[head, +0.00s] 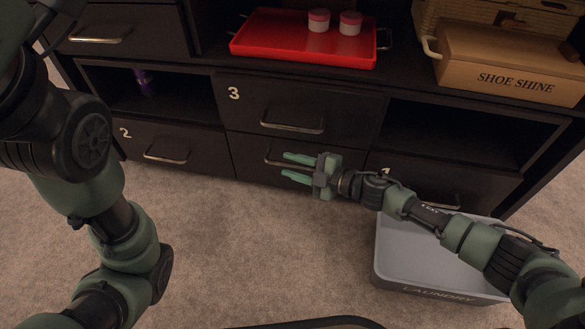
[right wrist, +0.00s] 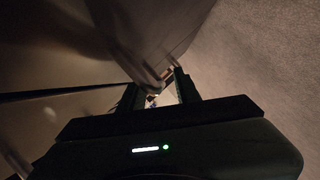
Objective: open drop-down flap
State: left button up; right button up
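The dark cabinet has several fronts with metal bar handles, all looking closed. The upper middle front (head: 345,108) bears a "3" and a handle (head: 292,127). Below it is the lower middle front (head: 248,165), whose handle (head: 272,159) is partly hidden by my right gripper. The frames do not show which front is the drop-down flap. My right gripper (head: 286,167) is in front of that lower handle, fingers apart and pointing left in the head view. In the right wrist view the fingers (right wrist: 160,92) are apart, with a handle end close between them; contact is unclear. My left gripper is out of view.
A grey laundry basket (head: 405,262) stands on the carpet under my right arm. On the cabinet top are a red tray (head: 262,45) with two small jars and a shoe shine box (head: 505,65). Open compartments flank the "3" front. Carpet at the centre is free.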

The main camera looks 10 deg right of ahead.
grip_shut()
dwell(1.5)
